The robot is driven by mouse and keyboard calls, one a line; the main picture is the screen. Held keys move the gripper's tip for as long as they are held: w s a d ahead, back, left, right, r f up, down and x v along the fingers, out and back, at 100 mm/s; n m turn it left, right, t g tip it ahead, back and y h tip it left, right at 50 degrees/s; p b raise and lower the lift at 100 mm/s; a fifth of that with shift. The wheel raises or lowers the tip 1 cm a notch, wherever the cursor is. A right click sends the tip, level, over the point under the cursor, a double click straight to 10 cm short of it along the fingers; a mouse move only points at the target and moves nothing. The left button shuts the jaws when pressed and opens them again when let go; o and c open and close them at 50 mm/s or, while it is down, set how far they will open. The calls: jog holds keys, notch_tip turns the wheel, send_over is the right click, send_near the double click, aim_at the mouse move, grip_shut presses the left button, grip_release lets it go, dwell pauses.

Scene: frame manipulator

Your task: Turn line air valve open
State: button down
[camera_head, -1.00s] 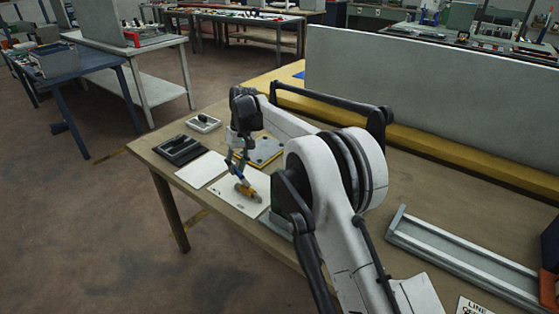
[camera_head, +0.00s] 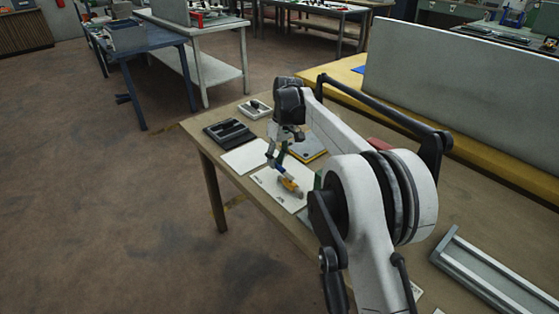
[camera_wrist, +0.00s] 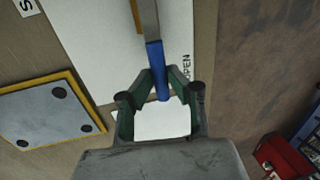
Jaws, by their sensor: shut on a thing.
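The valve has a brass-yellow body (camera_head: 290,184) on a white card at the table's front left. Its lever is bare metal with a blue grip (camera_wrist: 157,66). In the wrist view my gripper (camera_wrist: 161,88) is shut on the end of the blue grip, with one green-grey finger on each side. The printed word OPEN (camera_wrist: 186,68), partly cut by my finger, is on the card just right of the blue grip. In the head view my gripper (camera_head: 277,158) is over the card, small and partly merged with the lever. The valve body is mostly out of the wrist view.
A yellow-edged grey plate (camera_wrist: 47,108) lies left of the card in the wrist view. A black tray (camera_head: 229,132) and a small pale box (camera_head: 255,109) stand farther back. A metal channel (camera_head: 490,275) lies at right. The table's front edge is close to the card.

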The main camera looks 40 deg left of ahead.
jog(key=c, duration=1.7)
grip_release()
jog(key=shift+o, duration=0.2)
notch_tip(320, 180, up, 12)
jog(key=w, duration=0.2)
jog(key=shift+w+f, duration=0.1)
jog(key=shift+d, duration=0.1)
